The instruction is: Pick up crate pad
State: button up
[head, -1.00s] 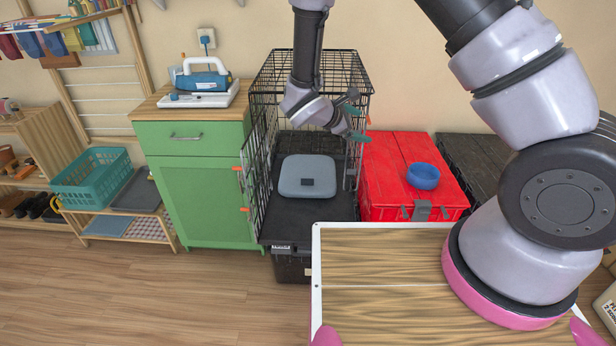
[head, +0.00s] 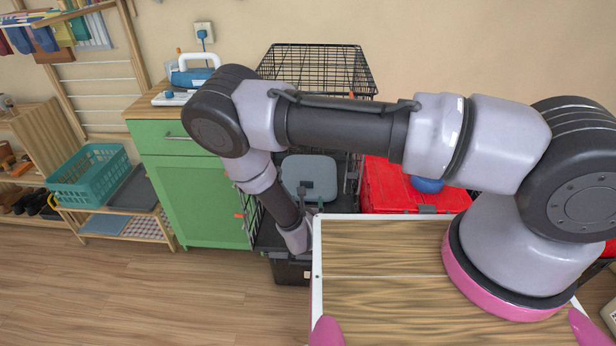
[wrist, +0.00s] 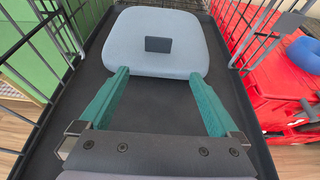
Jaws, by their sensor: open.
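The crate pad (head: 310,178) is a grey-blue rounded cushion with a small dark patch. It lies on the black floor tray of the open wire crate (head: 318,66). In the wrist view the crate pad (wrist: 156,42) lies ahead of my gripper (wrist: 160,76). The gripper's two green fingers are spread wide and hold nothing. Their tips are at the pad's near edge; I cannot tell whether they touch it. In the head view my arm covers part of the crate, and the fingertips show only doubtfully near the crate's front.
Wire side walls flank the gripper in the wrist view. A green cabinet (head: 190,190) stands left of the crate. A wood-topped surface (head: 390,290) is in front. Floor is clear at left.

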aim_at(307, 186)
jog(key=x, duration=0.9)
jog(key=shift+w+a+r, duration=0.2)
jog(key=shift+w, duration=0.25)
grip_shut()
jog(key=shift+r, duration=0.15)
